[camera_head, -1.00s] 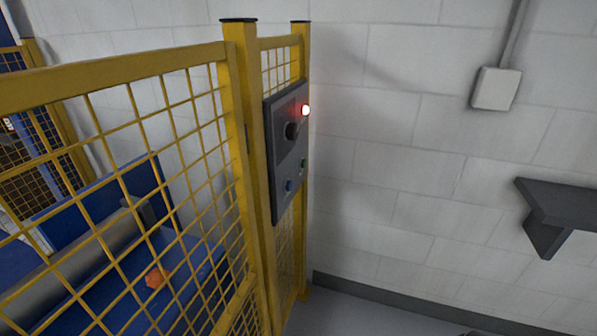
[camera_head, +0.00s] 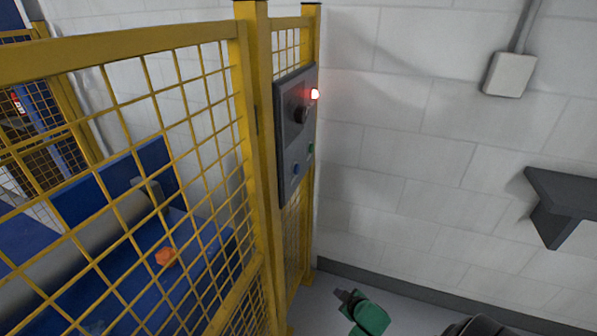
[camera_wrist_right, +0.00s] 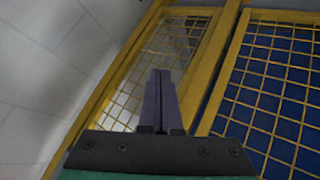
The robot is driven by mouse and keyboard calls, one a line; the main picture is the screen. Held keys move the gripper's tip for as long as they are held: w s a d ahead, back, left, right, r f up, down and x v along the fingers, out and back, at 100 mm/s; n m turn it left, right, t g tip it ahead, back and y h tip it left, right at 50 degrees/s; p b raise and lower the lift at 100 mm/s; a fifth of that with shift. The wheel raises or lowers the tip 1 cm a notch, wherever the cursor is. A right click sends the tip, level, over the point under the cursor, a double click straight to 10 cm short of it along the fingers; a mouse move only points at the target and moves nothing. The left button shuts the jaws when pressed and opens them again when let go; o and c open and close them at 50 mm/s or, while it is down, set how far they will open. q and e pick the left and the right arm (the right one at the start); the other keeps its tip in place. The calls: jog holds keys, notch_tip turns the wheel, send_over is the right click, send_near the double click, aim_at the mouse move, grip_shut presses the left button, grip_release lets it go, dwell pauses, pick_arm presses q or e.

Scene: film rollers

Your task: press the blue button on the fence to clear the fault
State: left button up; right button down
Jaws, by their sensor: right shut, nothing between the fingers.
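The blue button (camera_head: 296,169) sits low on the grey control panel (camera_head: 288,140) on the yellow fence in the head view. A green button (camera_head: 310,149) is to its right, a dark knob (camera_head: 301,114) is above, and a red lamp (camera_head: 315,94) glows at the panel's upper right edge. My right gripper (camera_head: 341,295) is at the bottom of the head view, below and right of the panel, apart from it. In the right wrist view its fingers (camera_wrist_right: 160,80) are shut and empty, with the fence mesh beyond. The blue button is not visible there. My left gripper is not in view.
The yellow mesh fence (camera_head: 238,120) fills the left side, with a blue conveyor, a roller and an orange piece (camera_head: 166,257) behind it. A dark shelf (camera_head: 565,195) and a grey box (camera_head: 510,74) are on the white wall at right. Space before the wall is open.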

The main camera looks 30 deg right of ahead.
aim_at(297, 169)
jog(key=w+d+r+n+t, duration=0.1)
jog(key=w+d+r+t, duration=0.1)
jog(key=r, duration=1)
jog(key=w+d+r+n+t, duration=0.1)
jog(key=w+r+t, duration=0.3)
jog(key=r, duration=0.8)
jog(key=w+d+r+n+t+h, duration=0.1)
jog(key=w+r, duration=0.5)
jog(key=r, duration=0.6)
jog(key=shift+d+r+n+t+b, duration=0.4)
jog(key=shift+d+n+t, duration=0.2)
jog(key=shift+d+t, duration=0.35)
jog(key=w+a+b, duration=0.3)
jog(key=w+a, duration=0.2)
jog(key=w, duration=0.2)
jog(key=shift+w, duration=0.15)
jog(key=shift+w+a, duration=0.25)
jog(key=shift+w, duration=0.1)
